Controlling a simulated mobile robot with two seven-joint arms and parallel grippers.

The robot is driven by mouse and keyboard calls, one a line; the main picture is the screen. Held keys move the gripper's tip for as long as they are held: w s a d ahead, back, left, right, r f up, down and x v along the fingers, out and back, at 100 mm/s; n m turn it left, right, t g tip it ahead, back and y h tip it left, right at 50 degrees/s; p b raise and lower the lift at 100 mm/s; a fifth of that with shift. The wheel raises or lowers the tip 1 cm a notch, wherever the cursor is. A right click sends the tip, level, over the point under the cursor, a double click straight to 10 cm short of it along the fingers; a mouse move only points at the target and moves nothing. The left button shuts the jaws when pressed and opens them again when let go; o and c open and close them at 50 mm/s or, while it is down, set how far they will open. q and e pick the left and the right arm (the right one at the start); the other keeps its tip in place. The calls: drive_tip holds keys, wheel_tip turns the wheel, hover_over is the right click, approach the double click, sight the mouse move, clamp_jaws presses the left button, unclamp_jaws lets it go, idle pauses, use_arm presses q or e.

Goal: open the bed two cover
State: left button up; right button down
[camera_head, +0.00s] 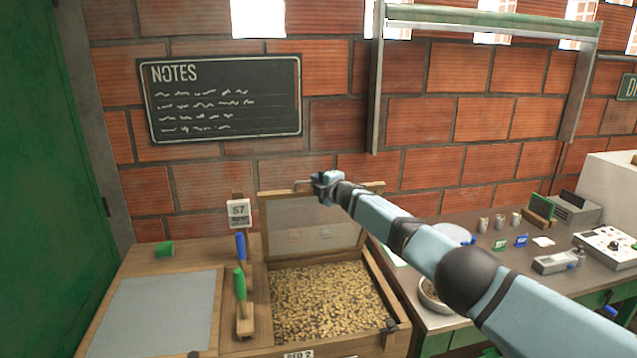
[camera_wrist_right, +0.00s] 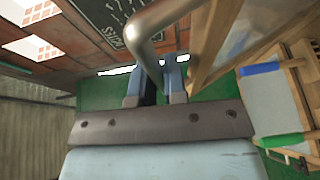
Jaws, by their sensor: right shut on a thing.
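The bed two cover (camera_head: 314,235) is a wood-framed panel with a clear grey pane, standing raised at the back of bed two. Bed two (camera_head: 373,267) is a wooden box with a "BED 2" label (camera_head: 300,355), and tan beans (camera_head: 325,300) show in it. My right gripper (camera_head: 318,184) is at the cover's top edge, shut on its metal handle. In the right wrist view the curved handle (camera_wrist_right: 146,40) passes between the fingers, with the wooden cover frame (camera_wrist_right: 212,45) beside it. My left gripper is out of view.
A closed bed with a grey pane (camera_head: 155,315) lies at the left. A blue-handled tool (camera_head: 240,247) and a green-handled tool (camera_head: 240,285) lie between the beds. A "57" sign (camera_head: 238,211) stands behind. A bench with devices (camera_head: 610,245) is at right; a brick wall (camera_head: 440,130) is behind.

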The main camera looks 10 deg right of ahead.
drive_tip(key=c, duration=1.2)
unclamp_jaws()
